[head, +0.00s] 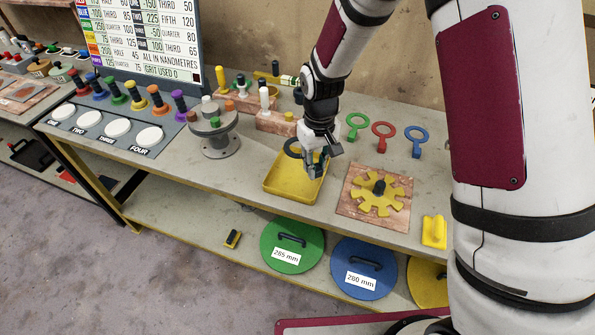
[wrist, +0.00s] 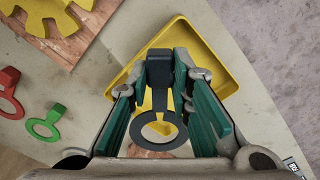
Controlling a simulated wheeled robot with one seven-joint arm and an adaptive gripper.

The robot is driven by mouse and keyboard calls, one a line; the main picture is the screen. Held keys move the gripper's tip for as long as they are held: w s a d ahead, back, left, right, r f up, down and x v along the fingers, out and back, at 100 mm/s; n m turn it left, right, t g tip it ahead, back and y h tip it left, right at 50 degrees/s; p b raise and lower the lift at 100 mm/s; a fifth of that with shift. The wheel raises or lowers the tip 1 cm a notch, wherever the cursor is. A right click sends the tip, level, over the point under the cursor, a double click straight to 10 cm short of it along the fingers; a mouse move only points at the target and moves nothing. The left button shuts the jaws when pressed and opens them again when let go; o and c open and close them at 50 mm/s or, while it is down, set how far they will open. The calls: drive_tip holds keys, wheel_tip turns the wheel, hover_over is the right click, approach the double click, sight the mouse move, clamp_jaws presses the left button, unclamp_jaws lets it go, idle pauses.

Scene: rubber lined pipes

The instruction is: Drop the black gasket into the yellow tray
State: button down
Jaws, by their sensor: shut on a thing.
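The yellow tray (head: 280,193) sits on the grey bench in the head view, and its rim also shows in the wrist view (wrist: 183,27). My gripper (head: 316,165) is over the right part of the tray. In the wrist view its green-padded fingers (wrist: 160,85) are shut on the block-like handle of the black gasket (wrist: 136,135). The gasket's ring hangs toward the wrist between the fingers, with the tray behind it. The ring also shows in the head view (head: 290,147), at the tray's back edge. The height above the tray is hard to judge.
Green (head: 356,122), red (head: 382,130) and blue (head: 416,134) ringed pieces stand right of the tray at the back. A yellow gear (head: 366,201) on a reddish plate is to the right. A grey flanged stand (head: 216,146) is to the left.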

drive_tip(key=shift+f+b, duration=0.8)
drive_tip(key=shift+f, duration=1.6)
drive_tip(key=c, duration=1.4)
unclamp_jaws()
drive_tip(key=shift+o, duration=0.2)
drive_tip(key=shift+r, duration=0.1)
wheel_tip(320, 180, up, 12)
drive_tip(key=shift+f, duration=0.1)
